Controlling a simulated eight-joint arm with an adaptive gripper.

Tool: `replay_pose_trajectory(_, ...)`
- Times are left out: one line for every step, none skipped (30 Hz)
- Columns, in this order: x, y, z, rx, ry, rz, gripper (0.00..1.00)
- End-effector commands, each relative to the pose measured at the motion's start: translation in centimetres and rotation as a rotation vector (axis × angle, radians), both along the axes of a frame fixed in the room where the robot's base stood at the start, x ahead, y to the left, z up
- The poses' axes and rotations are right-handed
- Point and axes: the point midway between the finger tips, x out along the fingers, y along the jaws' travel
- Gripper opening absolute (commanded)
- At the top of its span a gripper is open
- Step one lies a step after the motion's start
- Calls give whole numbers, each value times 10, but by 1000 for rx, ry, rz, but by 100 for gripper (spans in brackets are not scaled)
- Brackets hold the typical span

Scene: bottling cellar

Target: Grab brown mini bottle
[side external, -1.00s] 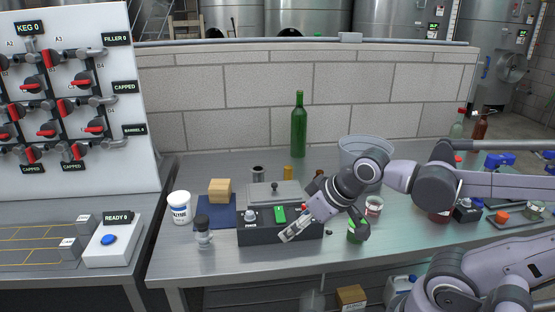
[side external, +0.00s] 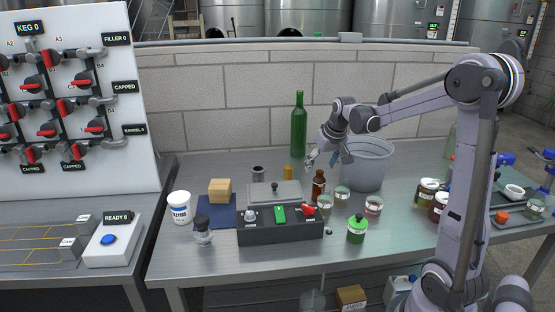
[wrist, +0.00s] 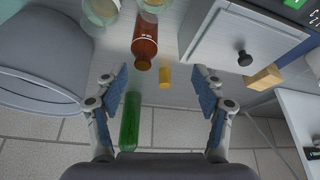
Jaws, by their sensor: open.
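My gripper (side external: 322,160) is open and empty above the bottle in the side view. In the wrist view the fingers of my gripper (wrist: 163,90) are spread wide, and the bottle lies beyond the fingertips, not between the pads.
A grey bucket (side external: 368,165) stands close on the right. A yellow cylinder (wrist: 165,77) and a tall green bottle (side external: 299,125) stand behind. The control box (side external: 280,225) is at left.

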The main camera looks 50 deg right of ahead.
Motion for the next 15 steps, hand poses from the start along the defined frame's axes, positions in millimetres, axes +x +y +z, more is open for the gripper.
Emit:
replay_pose_trajectory(-1, -11, -4, 4, 5, -17, 69)
replay_pose_trajectory(-1, -15, -6, 6, 7, -22, 69)
replay_pose_trajectory(-2, -20, -8, 8, 9, -29, 69)
replay_pose_trajectory(-2, -22, -9, 9, 10, -33, 69)
replay_pose_trajectory(-1, -24, -11, 9, 11, -35, 69)
replay_pose_trajectory(-1, -25, -13, 9, 12, -36, 69)
replay_pose_trajectory(0, -26, -16, 9, 12, -36, 69)
replay_pose_trajectory(1, -27, -19, 9, 12, -36, 69)
replay_pose_trajectory(3, -28, -24, 10, 11, -36, 69)
replay_pose_trajectory(5, -29, -27, 10, 11, -36, 69)
replay_pose_trajectory(6, -30, -32, 10, 12, -35, 69)
replay_pose_trajectory(8, -31, -37, 10, 12, -35, 69)
replay_pose_trajectory(9, -32, -41, 10, 12, -35, 69)
replay_pose_trajectory(11, -33, -45, 10, 12, -35, 69)
replay_pose_trajectory(12, -34, -49, 10, 12, -35, 69)
